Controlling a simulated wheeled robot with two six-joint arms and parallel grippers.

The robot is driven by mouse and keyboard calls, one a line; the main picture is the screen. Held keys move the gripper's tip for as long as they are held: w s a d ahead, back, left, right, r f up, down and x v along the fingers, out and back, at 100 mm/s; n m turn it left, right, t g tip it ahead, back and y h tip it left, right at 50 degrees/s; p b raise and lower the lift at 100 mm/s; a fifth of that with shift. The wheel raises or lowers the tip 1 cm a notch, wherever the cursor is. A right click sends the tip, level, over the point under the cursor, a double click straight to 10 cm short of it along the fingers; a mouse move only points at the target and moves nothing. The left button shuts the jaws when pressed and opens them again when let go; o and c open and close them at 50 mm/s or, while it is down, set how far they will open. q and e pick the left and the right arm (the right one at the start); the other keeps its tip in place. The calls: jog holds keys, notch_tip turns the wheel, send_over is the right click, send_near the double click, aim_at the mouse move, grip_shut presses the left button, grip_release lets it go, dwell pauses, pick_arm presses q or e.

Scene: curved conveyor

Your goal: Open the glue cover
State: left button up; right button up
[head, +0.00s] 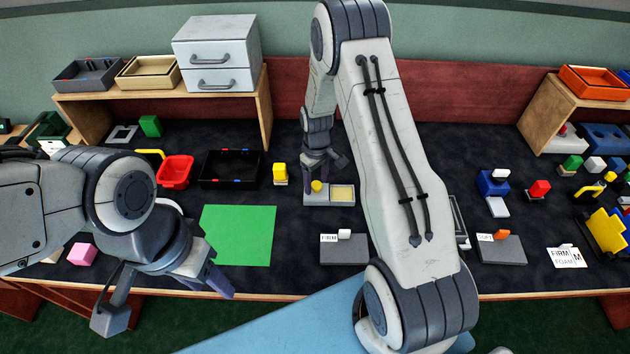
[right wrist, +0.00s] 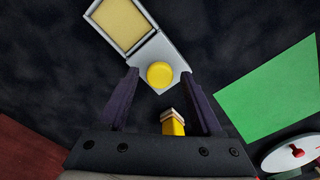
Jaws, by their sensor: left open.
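The glue box (head: 330,202) is a small grey box on the dark table. It has a pale yellow pad (head: 342,193) in a frame at its right half and a round yellow knob (head: 317,186) on its left half. In the right wrist view the knob (right wrist: 160,75) lies ahead between the fingers, with the pad (right wrist: 118,24) beyond it. My right gripper (right wrist: 158,75) is open and empty above the knob; contact cannot be told. My left gripper (head: 165,302) is open and empty near the table's front edge. I cannot tell which part is the cover.
A yellow block on a light base (head: 280,174) stands close left of the glue box. A green mat (head: 238,234) lies further left, near a black tray (head: 230,184) and red bin (head: 175,171). A grey pad with a white-handled stamp (head: 343,249) lies in front.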

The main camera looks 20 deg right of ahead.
aim_at(317, 184)
jog(key=shift+r, duration=0.1)
notch_tip(317, 184, up, 10)
jog(key=b, duration=0.1)
jog(key=shift+r, duration=0.15)
dwell(0.4)
jog(key=shift+d, duration=0.1)
